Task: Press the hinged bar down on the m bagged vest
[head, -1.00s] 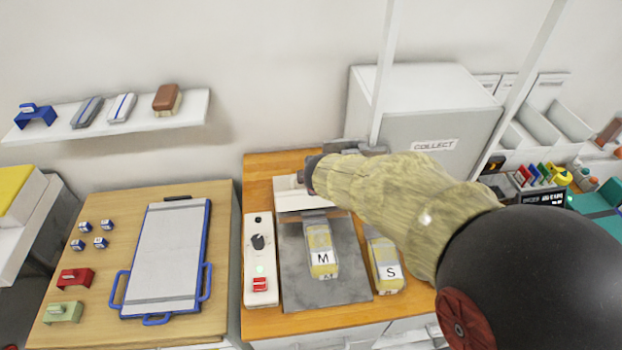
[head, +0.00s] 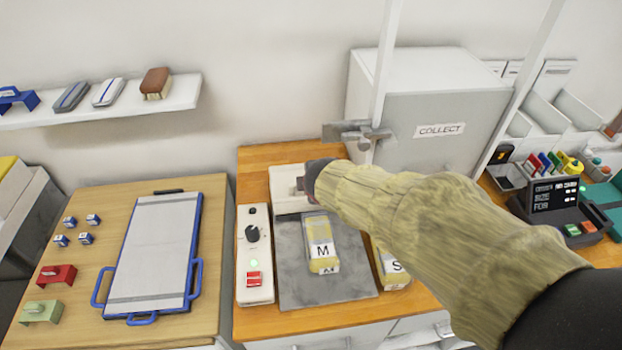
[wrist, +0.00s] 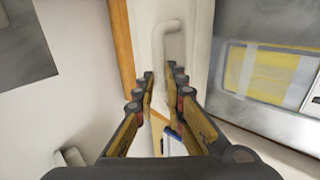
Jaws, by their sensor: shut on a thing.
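The m bagged vest (head: 321,243) is a yellow pack with a white M label. It lies on the grey plate (head: 345,287) of the sealer and also shows in the wrist view (wrist: 270,75). The white hinged bar (head: 287,202) is at the plate's back edge, raised clear of the vest. My gripper (head: 308,182) is at the bar, behind the vest. In the wrist view, my gripper (wrist: 160,88) is shut on the bar's white loop handle (wrist: 163,40). My forearm hides part of the bar's right side.
An S bagged pack (head: 391,268) lies to the right, partly under my arm. A grey COLLECT cabinet (head: 440,105) stands behind.

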